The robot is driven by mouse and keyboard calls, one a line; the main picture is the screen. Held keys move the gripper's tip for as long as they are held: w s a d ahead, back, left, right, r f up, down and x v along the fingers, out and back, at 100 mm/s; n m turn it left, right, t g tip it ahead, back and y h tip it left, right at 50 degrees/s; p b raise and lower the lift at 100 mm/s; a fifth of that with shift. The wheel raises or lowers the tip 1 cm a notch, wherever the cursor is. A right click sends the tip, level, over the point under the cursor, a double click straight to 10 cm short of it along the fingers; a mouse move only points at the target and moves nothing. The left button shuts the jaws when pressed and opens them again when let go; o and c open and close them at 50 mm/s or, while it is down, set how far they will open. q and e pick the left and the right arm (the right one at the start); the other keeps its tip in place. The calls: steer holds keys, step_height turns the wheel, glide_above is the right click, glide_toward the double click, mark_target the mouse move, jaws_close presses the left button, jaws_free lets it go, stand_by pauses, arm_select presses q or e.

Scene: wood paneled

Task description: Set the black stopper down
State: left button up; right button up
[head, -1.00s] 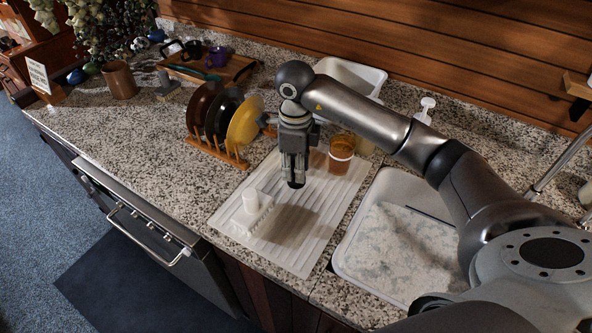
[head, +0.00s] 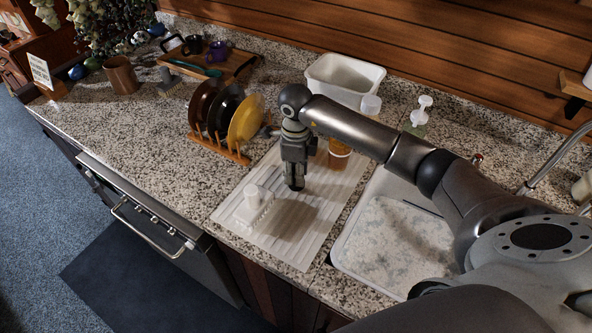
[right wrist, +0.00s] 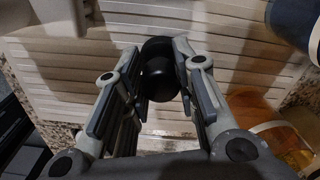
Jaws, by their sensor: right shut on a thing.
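My right gripper (head: 294,182) is over the ribbed white drainboard (head: 300,245) beside the sink, pointing down. In the right wrist view its two fingers (right wrist: 158,85) are closed on the sides of the black stopper (right wrist: 160,72), a round dark piece. In the head view the stopper's dark end shows just below the fingertips. I cannot tell whether it touches the drainboard. My left gripper is not in view.
A white holder (head: 252,208) stands on the drainboard to the left. A rack with plates (head: 243,122) stands behind left. The sink (head: 390,250) lies to the right. The front half of the drainboard is clear.

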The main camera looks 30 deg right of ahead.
steer(key=o, duration=1.1)
steer(key=shift+c, duration=0.2)
step_height(320, 180, up, 12)
steer(key=b, duration=0.3)
steer(key=shift+b, duration=0.4)
steer(key=shift+r, duration=0.2)
